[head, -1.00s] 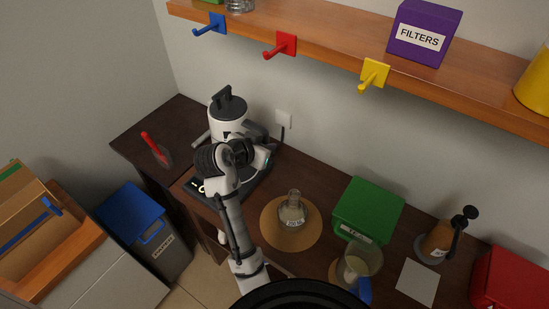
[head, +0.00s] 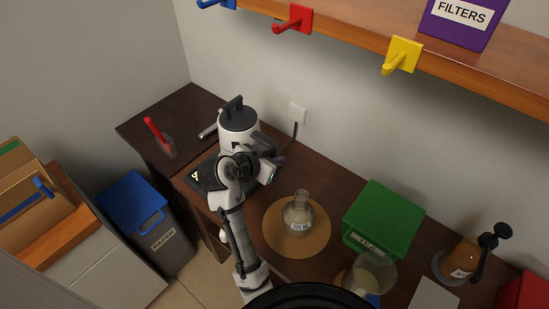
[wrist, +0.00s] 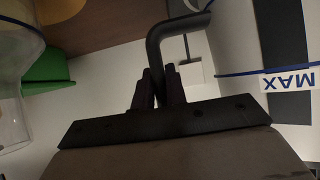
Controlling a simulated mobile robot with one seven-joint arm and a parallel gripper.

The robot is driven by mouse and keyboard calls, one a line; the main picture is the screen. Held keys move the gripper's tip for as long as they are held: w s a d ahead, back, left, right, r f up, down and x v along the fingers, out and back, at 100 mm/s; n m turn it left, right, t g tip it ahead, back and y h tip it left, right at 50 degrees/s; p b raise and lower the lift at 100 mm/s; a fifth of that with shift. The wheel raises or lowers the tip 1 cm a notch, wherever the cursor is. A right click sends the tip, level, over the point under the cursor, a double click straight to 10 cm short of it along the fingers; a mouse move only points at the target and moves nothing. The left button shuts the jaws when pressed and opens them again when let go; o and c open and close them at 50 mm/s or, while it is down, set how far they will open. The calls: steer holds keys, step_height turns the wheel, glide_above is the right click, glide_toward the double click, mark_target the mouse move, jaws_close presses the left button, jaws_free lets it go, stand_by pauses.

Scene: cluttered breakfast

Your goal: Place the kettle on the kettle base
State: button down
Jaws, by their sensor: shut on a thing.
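The white kettle (head: 238,143) with a dark lid stands upright at the left of the counter, over the dark kettle base (head: 203,183). My arm covers part of both, so I cannot tell whether the kettle touches the base. In the wrist view, my gripper (wrist: 158,82) is shut on the kettle's black curved handle (wrist: 155,45). The white kettle body (wrist: 232,35) with a blue MAX mark is at the right of that view.
A flask (head: 298,214) stands on a round mat (head: 279,243) right of my arm. A green box (head: 383,216) and a clear jug (head: 372,274) are farther right. A red-handled tool (head: 153,130) is at left. An outlet (head: 297,113) with a cord is behind.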

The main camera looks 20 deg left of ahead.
steer(key=shift+f, duration=0.15)
steer(key=c, duration=1.4)
jaws_free()
steer(key=shift+c, duration=0.2)
